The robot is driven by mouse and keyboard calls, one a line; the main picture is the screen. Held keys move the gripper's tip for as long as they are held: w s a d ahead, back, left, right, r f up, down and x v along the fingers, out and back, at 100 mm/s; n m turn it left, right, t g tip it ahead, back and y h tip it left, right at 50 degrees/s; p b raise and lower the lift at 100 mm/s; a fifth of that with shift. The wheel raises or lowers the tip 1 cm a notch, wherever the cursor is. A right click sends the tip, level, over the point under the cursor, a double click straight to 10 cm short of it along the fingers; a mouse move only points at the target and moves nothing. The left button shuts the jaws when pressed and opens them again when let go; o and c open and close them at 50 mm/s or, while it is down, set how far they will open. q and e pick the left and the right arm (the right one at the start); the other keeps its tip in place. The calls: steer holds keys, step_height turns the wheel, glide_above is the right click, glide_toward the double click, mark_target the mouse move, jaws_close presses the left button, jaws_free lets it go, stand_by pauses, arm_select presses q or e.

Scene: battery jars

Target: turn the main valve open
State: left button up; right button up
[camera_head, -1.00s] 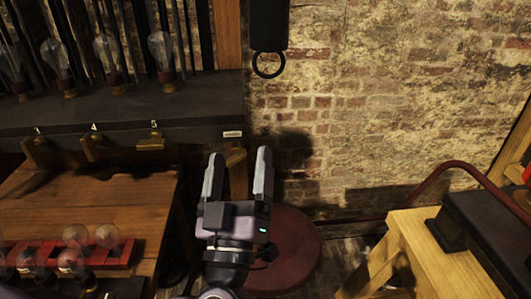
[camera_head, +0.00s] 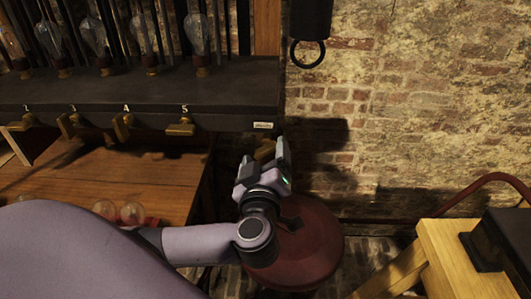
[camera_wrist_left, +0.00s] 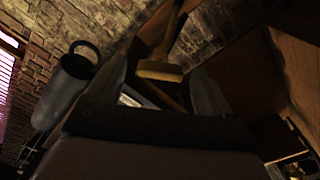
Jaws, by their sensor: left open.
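A brass-coloured handle (camera_head: 265,149), which I take to be the main valve, sits below the right end of the dark shelf, under a small white label (camera_head: 264,125). It is partly hidden by my left gripper (camera_head: 264,157). In the left wrist view, a handle with a flat bar end (camera_wrist_left: 160,71) shows between and beyond the two open fingers (camera_wrist_left: 160,82). The left gripper is open and holds nothing. I cannot tell whether a finger touches the handle. My right gripper is not in view.
Several numbered brass levers (camera_head: 180,126) line the dark shelf edge (camera_head: 100,110), with glass bulbs above. A black cylinder with a ring (camera_head: 308,53) hangs on the wall. A round red stool (camera_head: 310,250) is below the gripper. A wooden stand (camera_head: 455,262) is at right.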

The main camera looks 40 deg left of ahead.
arm_select(q)
steer(key=shift+w+a, duration=0.25)
steer(key=shift+w, duration=0.1)
steer(key=c, duration=1)
steer(key=shift+c, duration=0.2)
steer(key=shift+n, duration=0.3)
steer(key=n, duration=0.4)
steer(key=shift+f, duration=0.1)
steer(key=n, duration=0.6)
steer(key=shift+n, duration=0.3)
